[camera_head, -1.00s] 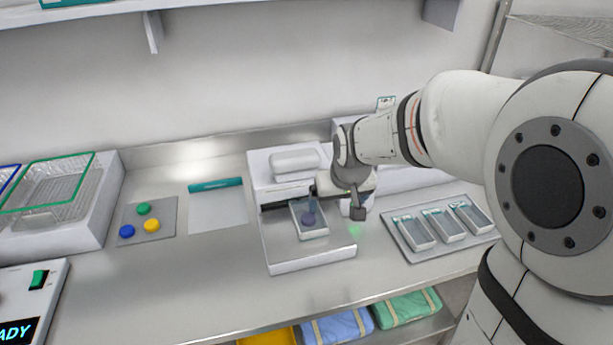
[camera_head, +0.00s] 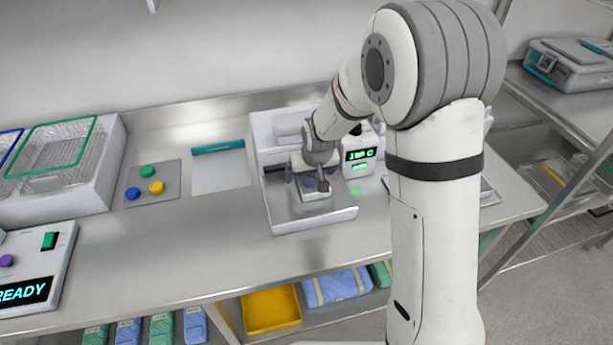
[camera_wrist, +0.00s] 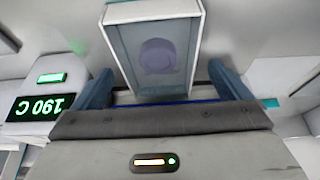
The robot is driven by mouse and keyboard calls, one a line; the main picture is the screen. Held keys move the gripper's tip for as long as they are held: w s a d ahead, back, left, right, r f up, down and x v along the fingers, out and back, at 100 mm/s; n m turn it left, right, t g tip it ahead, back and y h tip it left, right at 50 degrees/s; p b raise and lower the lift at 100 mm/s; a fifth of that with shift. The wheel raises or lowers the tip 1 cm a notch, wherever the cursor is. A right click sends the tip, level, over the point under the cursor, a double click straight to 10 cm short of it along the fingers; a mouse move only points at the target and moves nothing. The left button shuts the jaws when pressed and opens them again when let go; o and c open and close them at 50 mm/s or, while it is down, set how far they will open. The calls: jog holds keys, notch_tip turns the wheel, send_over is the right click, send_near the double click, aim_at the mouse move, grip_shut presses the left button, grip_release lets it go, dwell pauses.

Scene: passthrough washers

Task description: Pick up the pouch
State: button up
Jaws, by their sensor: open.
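The pouch (camera_head: 316,194) is a clear, pale-edged packet with a purple round piece inside. It lies on the grey-white plate of the sealing machine (camera_head: 300,222), partly hidden by my gripper (camera_head: 322,182) in the head view. In the wrist view the pouch (camera_wrist: 152,82) lies between the two blue fingers of my gripper (camera_wrist: 160,70). The fingers are spread wide, with a gap visible on each side of the pouch. I cannot tell how far above the plate they are.
A display reading 190 C (camera_head: 360,154) stands just right of the pouch. A tray (camera_head: 489,194) at the right is mostly hidden by my arm. A pad with coloured buttons (camera_head: 152,173) and a white sheet (camera_head: 220,172) lie to the left. The front bench is clear.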

jog(key=shift+w+f, duration=0.1)
jog(key=shift+f, duration=0.3)
jog(key=shift+c, duration=0.6)
jog(key=c, duration=0.9)
